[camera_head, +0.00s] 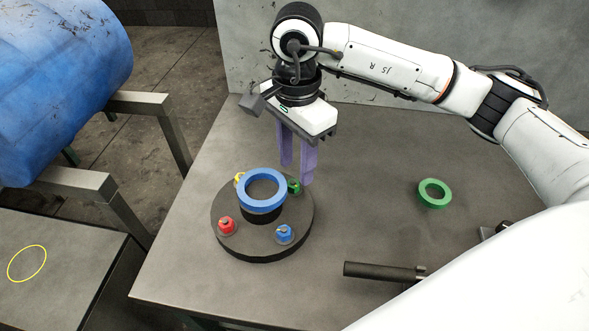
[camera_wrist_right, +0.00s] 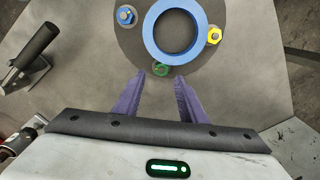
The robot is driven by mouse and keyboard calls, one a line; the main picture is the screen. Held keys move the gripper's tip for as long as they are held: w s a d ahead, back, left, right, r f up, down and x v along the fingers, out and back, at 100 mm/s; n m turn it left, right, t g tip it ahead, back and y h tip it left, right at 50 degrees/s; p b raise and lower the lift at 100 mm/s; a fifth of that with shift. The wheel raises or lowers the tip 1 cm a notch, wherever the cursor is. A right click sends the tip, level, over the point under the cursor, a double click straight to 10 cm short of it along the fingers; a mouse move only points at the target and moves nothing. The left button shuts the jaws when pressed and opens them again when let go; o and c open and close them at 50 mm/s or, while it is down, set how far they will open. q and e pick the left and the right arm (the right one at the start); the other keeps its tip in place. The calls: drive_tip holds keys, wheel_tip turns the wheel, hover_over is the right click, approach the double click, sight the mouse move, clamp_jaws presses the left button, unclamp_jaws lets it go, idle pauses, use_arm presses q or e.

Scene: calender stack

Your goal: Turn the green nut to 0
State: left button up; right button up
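The green nut (camera_head: 293,187) sits on the round dark base (camera_head: 260,247), on the back right side of the blue ring (camera_head: 248,188). In the right wrist view the green nut (camera_wrist_right: 161,69) lies just beyond the fingertips, roughly in line with the gap between them. My right gripper (camera_head: 296,175) is open, its two purple fingers apart and pointing down behind the green nut. Nothing is between the fingers. Any number marking near the green nut is too small to read. My left gripper is not in view.
A red nut (camera_head: 226,224), a blue nut (camera_head: 284,232) and a partly hidden yellow nut (camera_head: 239,177) are also on the base. A green ring (camera_head: 433,193) and a dark handled tool (camera_head: 380,271) lie on the table to the right. The table's left edge is near the base.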

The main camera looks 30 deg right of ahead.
sight(296, 183)
wheel_tip(296, 183, down, 4)
drive_tip(key=shift+r, duration=0.2)
drive_tip(key=shift+w+f, duration=0.1)
drive_tip(key=shift+f, duration=0.25)
drive_tip(key=c, duration=0.9)
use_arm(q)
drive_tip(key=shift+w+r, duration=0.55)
use_arm(e)
clamp_jaws()
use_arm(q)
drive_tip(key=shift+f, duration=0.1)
use_arm(e)
drive_tip(key=m+b, duration=0.2)
drive_tip(key=m, duration=0.1)
drive_tip(key=shift+m, duration=0.3)
drive_tip(key=m+b, duration=0.1)
drive_tip(key=m, duration=0.2)
drive_tip(key=shift+b, duration=0.4)
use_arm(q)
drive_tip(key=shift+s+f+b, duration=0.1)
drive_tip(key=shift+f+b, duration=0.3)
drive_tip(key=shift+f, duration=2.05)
use_arm(e)
drive_tip(key=shift+s+r+m, duration=0.1)
drive_tip(key=shift+s+m, duration=0.1)
drive_tip(key=shift+m, duration=1)
